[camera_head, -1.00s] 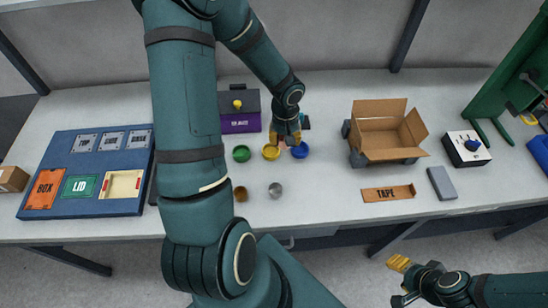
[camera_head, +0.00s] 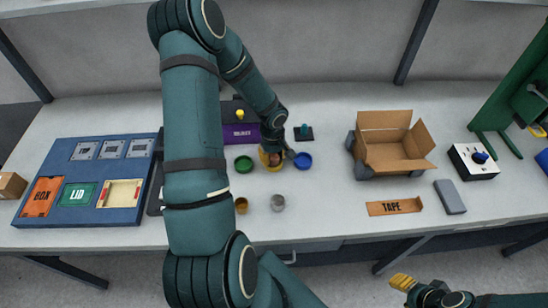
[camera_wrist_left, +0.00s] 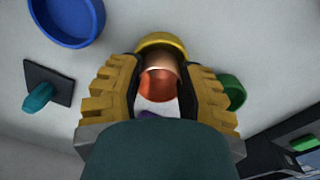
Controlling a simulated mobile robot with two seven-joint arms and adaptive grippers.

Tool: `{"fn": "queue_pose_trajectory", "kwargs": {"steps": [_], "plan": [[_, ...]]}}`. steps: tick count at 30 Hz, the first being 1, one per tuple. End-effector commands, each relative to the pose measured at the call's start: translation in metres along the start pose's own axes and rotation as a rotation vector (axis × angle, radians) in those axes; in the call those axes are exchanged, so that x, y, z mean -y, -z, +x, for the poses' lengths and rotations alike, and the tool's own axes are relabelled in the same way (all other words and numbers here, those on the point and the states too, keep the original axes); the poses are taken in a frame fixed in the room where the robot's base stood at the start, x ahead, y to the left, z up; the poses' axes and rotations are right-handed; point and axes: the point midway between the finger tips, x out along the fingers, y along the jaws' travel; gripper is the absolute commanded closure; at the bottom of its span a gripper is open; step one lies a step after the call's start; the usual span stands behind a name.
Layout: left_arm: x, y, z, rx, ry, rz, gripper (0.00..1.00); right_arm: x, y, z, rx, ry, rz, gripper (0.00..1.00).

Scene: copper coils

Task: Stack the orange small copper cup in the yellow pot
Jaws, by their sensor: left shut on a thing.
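My left gripper (camera_head: 275,158) is directly over the yellow pot (camera_head: 263,155) and hides much of it. In the left wrist view its fingers (camera_wrist_left: 160,78) are shut on the orange small copper cup (camera_wrist_left: 157,86). The rim of the yellow pot (camera_wrist_left: 162,41) shows just beyond the cup. I cannot tell whether the cup is inside the pot or just above it. My right gripper (camera_head: 402,282) is at the bottom right, away from the table items; its opening is unclear.
A green pot (camera_head: 243,164) stands left of the yellow pot and a blue pot (camera_head: 303,161) right. A brown cup (camera_head: 241,205) and a silver cup (camera_head: 278,202) stand in front. A purple box (camera_head: 241,134) is behind; an open carton (camera_head: 392,163) is right.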

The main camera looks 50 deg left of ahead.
Motion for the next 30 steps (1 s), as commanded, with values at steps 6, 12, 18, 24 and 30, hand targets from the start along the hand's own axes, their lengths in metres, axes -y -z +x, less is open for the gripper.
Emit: {"fn": "queue_pose_trajectory", "kwargs": {"steps": [6,12,18,24,30], "plan": [[0.000,0.000,0.005,0.000,-0.001,-0.001,0.88,0.000,0.000,0.001,0.000,0.000,0.000,0.53],[0.000,0.000,0.007,0.000,-0.001,0.000,0.88,-0.001,0.000,0.003,0.000,0.000,0.000,0.53],[0.000,0.000,0.011,0.000,-0.001,0.002,0.88,-0.003,-0.001,0.009,0.000,-0.002,0.000,0.53],[0.000,0.000,0.011,0.000,-0.001,0.001,0.34,-0.003,-0.001,0.010,0.000,-0.002,0.000,0.53],[0.000,0.000,0.011,0.000,-0.001,0.001,0.34,-0.003,-0.001,0.010,0.000,-0.002,0.000,0.53]]}}
